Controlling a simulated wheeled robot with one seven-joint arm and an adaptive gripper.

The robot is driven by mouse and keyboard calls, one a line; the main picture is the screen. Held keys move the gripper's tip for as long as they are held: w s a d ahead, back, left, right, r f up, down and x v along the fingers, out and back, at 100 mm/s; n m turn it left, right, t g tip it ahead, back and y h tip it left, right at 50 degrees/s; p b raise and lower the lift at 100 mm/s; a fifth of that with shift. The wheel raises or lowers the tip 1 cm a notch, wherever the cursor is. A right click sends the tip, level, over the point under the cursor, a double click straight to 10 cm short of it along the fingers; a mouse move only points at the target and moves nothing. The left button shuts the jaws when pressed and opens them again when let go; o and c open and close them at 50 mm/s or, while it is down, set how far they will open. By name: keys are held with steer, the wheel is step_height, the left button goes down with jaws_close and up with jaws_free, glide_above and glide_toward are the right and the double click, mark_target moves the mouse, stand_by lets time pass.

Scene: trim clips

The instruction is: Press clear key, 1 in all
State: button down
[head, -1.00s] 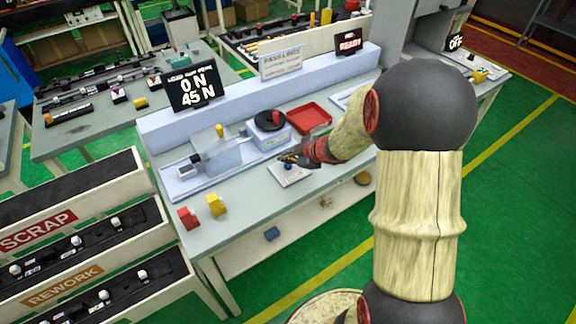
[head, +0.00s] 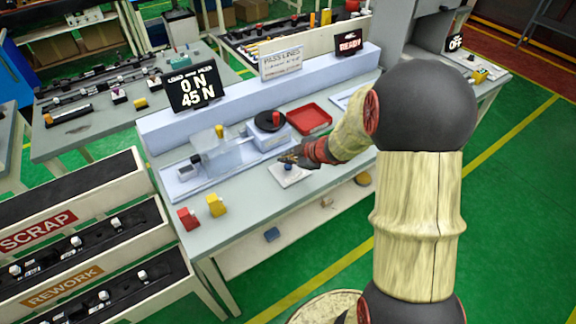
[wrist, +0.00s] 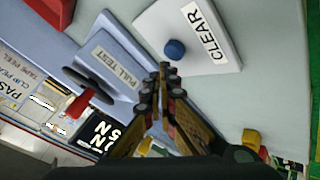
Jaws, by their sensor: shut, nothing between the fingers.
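The clear key is a round blue button (wrist: 175,49) on a white plate labelled CLEAR (wrist: 222,62) in the wrist view. In the head view the plate (head: 290,178) lies on the bench with the blue button (head: 288,167) partly behind my gripper. My gripper (wrist: 164,66) is shut and empty. Its tips show just beside the button in the wrist view. In the head view my gripper (head: 284,158) is over the far part of the plate. I cannot tell whether the tips touch the button.
A pull-test unit (head: 268,137) with a dark round top stands behind the plate. A red tray (head: 309,118) is to its right. A clear-covered fixture (head: 222,158) is left. Red (head: 188,218) and yellow (head: 216,205) blocks stand at the front left. The display (head: 195,91) reads 0 N, 45 N.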

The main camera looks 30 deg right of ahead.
mark_target(287, 167)
steer(key=shift+f, duration=0.1)
steer(key=shift+f, duration=0.3)
steer(key=shift+f, duration=0.5)
stand_by(0.9)
steer(key=shift+r, duration=0.1)
steer(key=shift+r+p, duration=0.8)
steer(key=shift+p, duration=0.1)
step_height(287, 167, up, 5)
steer(key=p, duration=0.5)
steer(key=shift+p, duration=0.35)
steer(key=shift+d, duration=0.1)
stand_by(0.3)
